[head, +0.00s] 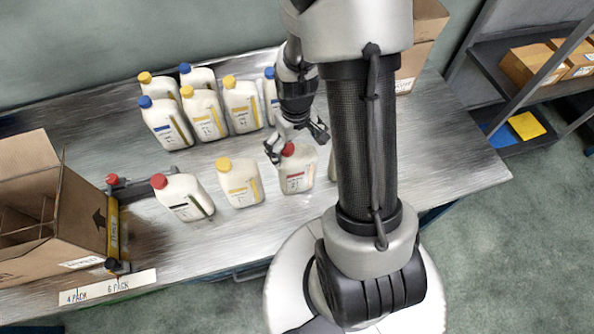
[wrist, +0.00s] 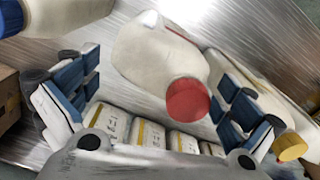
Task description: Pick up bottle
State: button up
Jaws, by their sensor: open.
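My gripper (head: 296,143) is open and points down over the front row of bottles. A white bottle with a red cap (head: 297,172) stands upright just below it, with the gripper's fingers on either side of the cap. In the wrist view this red-capped bottle (wrist: 155,58) lies between the two spread finger pads, with no clear contact. Left of it in the front row stand a yellow-capped bottle (head: 240,184) and another red-capped bottle (head: 184,197). Several bottles with yellow and blue caps (head: 241,106) stand behind, partly hidden by my arm.
An open cardboard box with dividers (head: 75,225) sits at the table's left end, beside a yellow bar fixture (head: 113,228). Another carton (head: 425,30) stands at the back right. The metal table (head: 455,150) is clear right of my arm.

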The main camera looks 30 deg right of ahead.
notch_tip(320, 180, down, 3)
jog(key=shift+f, duration=0.15)
jog(key=shift+s, duration=0.1)
jog(key=c, duration=1.2)
